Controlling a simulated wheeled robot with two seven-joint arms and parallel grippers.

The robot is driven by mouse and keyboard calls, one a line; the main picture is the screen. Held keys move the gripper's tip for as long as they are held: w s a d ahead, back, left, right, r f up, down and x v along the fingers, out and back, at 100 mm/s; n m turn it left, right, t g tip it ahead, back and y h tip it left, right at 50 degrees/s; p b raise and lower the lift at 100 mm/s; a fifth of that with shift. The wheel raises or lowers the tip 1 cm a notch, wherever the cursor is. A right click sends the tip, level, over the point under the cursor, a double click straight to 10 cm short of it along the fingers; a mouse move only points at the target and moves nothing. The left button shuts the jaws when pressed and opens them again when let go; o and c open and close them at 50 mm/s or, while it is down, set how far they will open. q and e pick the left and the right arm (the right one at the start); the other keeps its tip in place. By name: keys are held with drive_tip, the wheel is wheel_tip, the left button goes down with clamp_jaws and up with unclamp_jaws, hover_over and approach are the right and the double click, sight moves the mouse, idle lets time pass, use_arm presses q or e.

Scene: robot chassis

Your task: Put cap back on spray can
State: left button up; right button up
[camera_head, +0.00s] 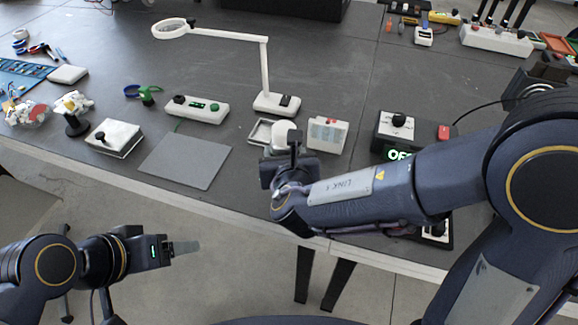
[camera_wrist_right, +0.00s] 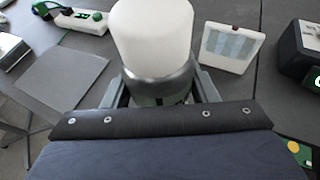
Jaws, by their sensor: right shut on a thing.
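My right gripper (camera_wrist_right: 160,92) is shut around a grey, metal-looking band of the spray can (camera_wrist_right: 162,80) in the right wrist view. A smooth white rounded cylinder (camera_wrist_right: 152,35), which looks like the cap, stands directly above that band. How firmly the two are joined cannot be told. In the head view the white part (camera_head: 282,133) shows just behind my right gripper (camera_head: 290,158), near the table's front edge; the gripper and wrist hide the rest. My left gripper (camera_head: 186,247) is in front of the table at lower left, with nothing visible in it; its finger gap cannot be made out.
A small open tray (camera_head: 251,136) is left of the white part, and a white box (camera_head: 327,136) is close on its right. A grey mat (camera_head: 187,160) lies bare to the left. A magnifier lamp (camera_head: 276,102) stands behind. A device with a knob (camera_head: 397,120) is farther right.

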drive_tip(key=shift+w+d+f, duration=0.25)
drive_tip(key=shift+w+f, duration=0.15)
drive_tip(key=shift+w+d+f, duration=0.1)
drive_tip(key=shift+d+f, duration=0.05)
drive_tip(key=shift+f, duration=0.15)
drive_tip(key=shift+w+d+f+b, duration=0.15)
drive_tip(key=shift+f+b, duration=0.45)
drive_tip(key=shift+f, duration=1.1)
drive_tip(key=shift+f, duration=0.15)
drive_tip(key=o, duration=1.4)
